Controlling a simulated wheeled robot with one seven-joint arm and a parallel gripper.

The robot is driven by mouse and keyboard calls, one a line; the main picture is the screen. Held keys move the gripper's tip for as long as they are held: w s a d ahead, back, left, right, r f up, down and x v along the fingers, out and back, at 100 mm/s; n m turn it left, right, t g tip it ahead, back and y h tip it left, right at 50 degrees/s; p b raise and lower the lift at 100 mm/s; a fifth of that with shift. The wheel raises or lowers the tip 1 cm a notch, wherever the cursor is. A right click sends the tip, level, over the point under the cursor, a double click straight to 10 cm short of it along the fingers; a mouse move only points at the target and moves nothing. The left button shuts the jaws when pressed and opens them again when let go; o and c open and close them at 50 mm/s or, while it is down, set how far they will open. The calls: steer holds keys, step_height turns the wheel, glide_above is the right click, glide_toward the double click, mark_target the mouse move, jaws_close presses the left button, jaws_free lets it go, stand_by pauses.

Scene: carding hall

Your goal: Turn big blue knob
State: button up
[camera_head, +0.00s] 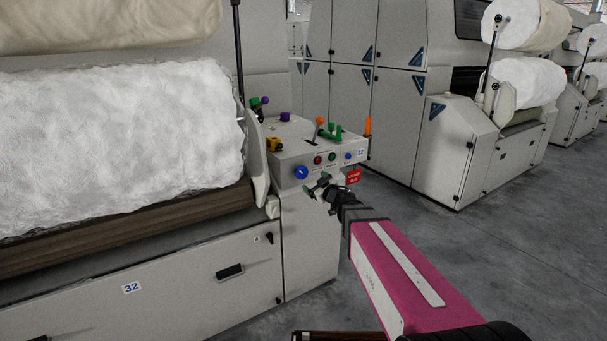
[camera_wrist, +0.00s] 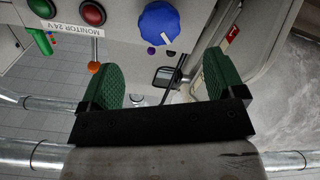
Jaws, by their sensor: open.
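The big blue knob (camera_head: 301,173) is on the front face of the grey control box, at its left end in the head view. In the wrist view the big blue knob (camera_wrist: 159,22) is at the top middle, with a white mark on its rim. My gripper (camera_head: 322,187) is just right of and below the knob in the head view. In the wrist view my gripper (camera_wrist: 160,76) is open, its two green pads wide apart with nothing between them. The knob appears beyond the fingertips, apart from both pads.
The control box (camera_head: 290,155) also carries a red button (camera_wrist: 92,13), a green button (camera_wrist: 42,8), a small blue knob (camera_head: 348,156) and several coloured levers. A red tag (camera_head: 353,176) is close to my gripper. A white fibre roll (camera_head: 120,140) fills the left. Floor at right is clear.

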mark_target(303, 175)
steer(key=w+a, duration=0.2)
steer(key=w, duration=0.1)
steer(key=w+a+m, duration=0.1)
steer(key=w+a, duration=0.1)
steer(key=w, duration=0.1)
steer(key=w+a+m, duration=0.1)
steer(key=w+a, duration=0.1)
steer(key=w, duration=0.1)
stand_by(0.4)
steer(key=c, duration=0.9)
